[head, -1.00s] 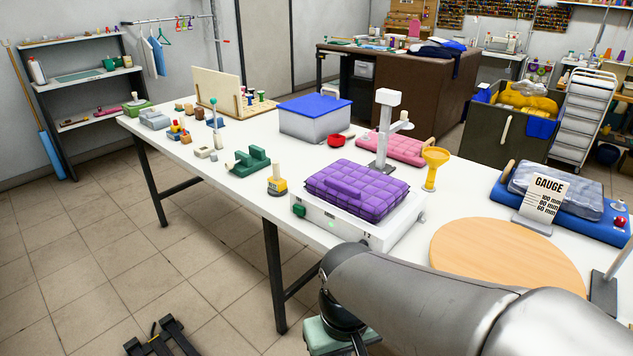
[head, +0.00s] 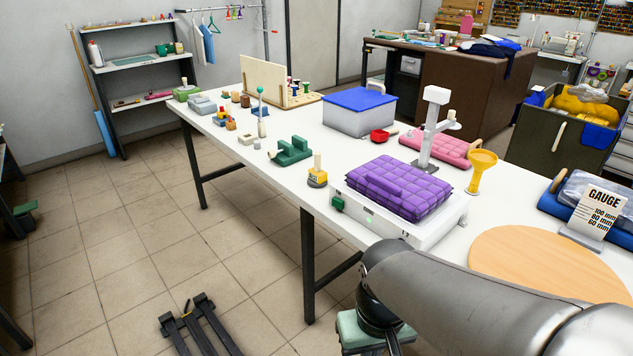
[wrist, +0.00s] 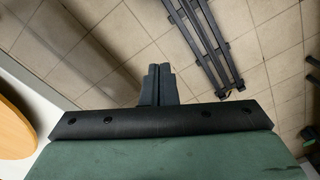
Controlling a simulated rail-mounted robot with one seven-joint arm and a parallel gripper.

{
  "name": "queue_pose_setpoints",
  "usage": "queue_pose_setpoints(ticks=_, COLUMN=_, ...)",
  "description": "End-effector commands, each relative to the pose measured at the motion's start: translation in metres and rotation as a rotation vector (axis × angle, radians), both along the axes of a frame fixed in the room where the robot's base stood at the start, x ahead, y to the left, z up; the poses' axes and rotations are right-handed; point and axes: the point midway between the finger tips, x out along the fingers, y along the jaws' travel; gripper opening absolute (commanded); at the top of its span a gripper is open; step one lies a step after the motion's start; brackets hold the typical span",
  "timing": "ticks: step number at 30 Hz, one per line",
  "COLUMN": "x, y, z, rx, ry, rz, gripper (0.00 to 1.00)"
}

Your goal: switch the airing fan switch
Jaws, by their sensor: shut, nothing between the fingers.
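No switch is marked as the airing fan's, and I cannot tell for certain which part it is. A white box unit (head: 430,233) stands at the table's front edge. It has a small green knob-like part (head: 338,203) at its front left corner and a lit green spot on its front face. A purple quilted bag (head: 398,187) lies on top of it. My gripper (wrist: 157,70) shows in the wrist view with its fingers shut together and empty, over the floor. In the head view my arm hangs in front of the table, apart from the unit; the fingertips are hidden there.
The white table (head: 235,165) carries a yellow-based block (head: 317,178), a green holder (head: 290,151), a blue-lidded bin (head: 360,112), a yellow funnel (head: 481,168) and a round wooden board (head: 545,262). A gauge card (head: 598,212) stands at right. The floor left of the table is largely clear.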

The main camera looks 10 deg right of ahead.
Motion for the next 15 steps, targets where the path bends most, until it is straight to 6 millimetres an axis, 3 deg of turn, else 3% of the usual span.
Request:
queue_pose_setpoints(ticks=10, x=0.006, y=-0.003, z=0.0, rx=-0.023, ry=0.016, rz=0.035, gripper=0.0)
queue_pose_setpoints(ticks=15, x=0.035, y=-0.018, z=-0.003, rx=-0.148, ry=0.092, rz=0.207, gripper=0.0)
